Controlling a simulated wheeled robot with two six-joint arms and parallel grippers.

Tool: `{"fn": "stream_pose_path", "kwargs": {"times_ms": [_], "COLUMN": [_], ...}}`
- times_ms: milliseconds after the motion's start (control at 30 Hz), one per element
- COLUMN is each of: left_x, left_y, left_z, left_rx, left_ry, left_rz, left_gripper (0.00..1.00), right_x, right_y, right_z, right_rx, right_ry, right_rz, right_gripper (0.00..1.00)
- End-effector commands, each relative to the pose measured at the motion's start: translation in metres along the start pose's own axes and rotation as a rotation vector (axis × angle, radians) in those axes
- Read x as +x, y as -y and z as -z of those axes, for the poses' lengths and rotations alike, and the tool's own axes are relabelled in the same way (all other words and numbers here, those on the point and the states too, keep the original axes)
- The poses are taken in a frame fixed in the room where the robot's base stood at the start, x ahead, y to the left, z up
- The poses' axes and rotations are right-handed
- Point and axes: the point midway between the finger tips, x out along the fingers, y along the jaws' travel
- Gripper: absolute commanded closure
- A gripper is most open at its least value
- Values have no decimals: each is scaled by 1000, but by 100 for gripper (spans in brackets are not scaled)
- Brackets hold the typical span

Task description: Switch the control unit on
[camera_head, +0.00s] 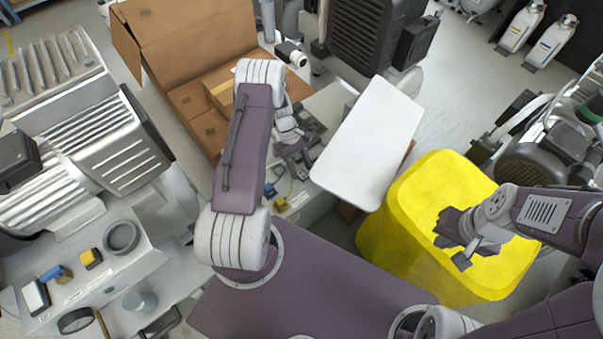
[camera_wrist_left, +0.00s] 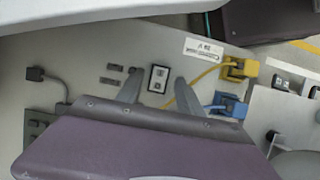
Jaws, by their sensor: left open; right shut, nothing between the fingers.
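The control unit (camera_wrist_left: 75,60) is a light grey panel that fills much of the left wrist view. A small black-and-white switch (camera_wrist_left: 158,78) sits on it, and I cannot tell which way it is set. My left gripper (camera_wrist_left: 159,92) is open, with its two fingers pointing at the panel on either side of the switch. Whether they touch the panel is unclear. In the head view my left gripper (camera_head: 293,155) is over the unit and partly hides it. My right gripper (camera_head: 458,249) is shut and empty, above a yellow bin.
A yellow plug (camera_wrist_left: 236,68) and a blue plug (camera_wrist_left: 228,104) with cables are right of the switch. A black plug (camera_wrist_left: 37,74) is at left. A white panel (camera_head: 370,142) and the yellow bin (camera_head: 405,245) stand right of my left arm. A cardboard box (camera_head: 180,40) lies behind.

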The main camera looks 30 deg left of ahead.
Motion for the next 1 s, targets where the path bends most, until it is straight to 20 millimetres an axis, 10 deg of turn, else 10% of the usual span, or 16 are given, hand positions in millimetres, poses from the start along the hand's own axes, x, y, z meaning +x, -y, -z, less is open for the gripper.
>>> {"fn": "stream_pose_path", "kwargs": {"times_ms": [367, 567, 1000], "left_x": [13, 13, 11], "left_y": [0, 0, 1], "left_z": [0, 0, -11], "left_rx": [2, 1, 2], "left_ry": [-1, -1, -205], "left_rz": [0, 0, 8], "left_gripper": [56, 100, 100], "right_x": [6, 6, -43], "right_y": [0, 0, 1], "right_z": [-1, -1, 4], "right_rx": [0, 0, 0], "right_ry": [0, 0, 0], "right_rz": [0, 0, 0], "right_gripper": [100, 100, 100]}}
